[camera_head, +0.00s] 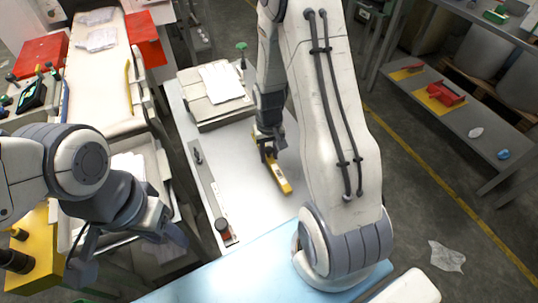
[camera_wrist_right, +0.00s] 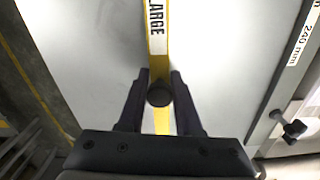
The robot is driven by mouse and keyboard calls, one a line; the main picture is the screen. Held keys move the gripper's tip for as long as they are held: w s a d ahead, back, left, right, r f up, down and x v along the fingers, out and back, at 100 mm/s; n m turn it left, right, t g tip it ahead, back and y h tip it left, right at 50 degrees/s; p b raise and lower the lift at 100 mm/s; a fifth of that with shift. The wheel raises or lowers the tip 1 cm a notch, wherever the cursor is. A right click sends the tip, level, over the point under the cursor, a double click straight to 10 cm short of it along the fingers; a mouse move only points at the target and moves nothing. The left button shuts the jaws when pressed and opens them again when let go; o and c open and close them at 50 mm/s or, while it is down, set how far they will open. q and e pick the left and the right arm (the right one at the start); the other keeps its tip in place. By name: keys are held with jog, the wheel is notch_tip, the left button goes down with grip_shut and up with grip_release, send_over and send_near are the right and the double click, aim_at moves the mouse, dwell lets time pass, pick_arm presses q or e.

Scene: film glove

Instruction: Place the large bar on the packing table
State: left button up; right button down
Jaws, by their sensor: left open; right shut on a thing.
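The large bar is a yellow bar (camera_head: 281,178) with a white label. In the right wrist view its label reads "LARGE" on the bar (camera_wrist_right: 156,30), and a dark round knob sits on it. My right gripper (camera_head: 268,150) is shut on the bar from above, with its fingers (camera_wrist_right: 159,85) on both sides of the knob. The bar is over the white packing table (camera_head: 229,165); I cannot tell whether it touches the surface. My left gripper (camera_head: 166,236) is at the lower left, away from the bar and empty; its fingers are only partly seen.
A grey measuring rail (camera_head: 206,188) with dark knobs runs along the table's left side. A stack of film or paper (camera_head: 215,90) lies at the table's back. A light blue surface (camera_head: 230,280) is in front. A shelf with yellow and red items (camera_head: 440,95) stands at right.

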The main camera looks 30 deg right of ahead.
jog(key=shift+f, duration=0.4)
jog(key=shift+f, duration=0.15)
jog(key=c, duration=0.6)
grip_release()
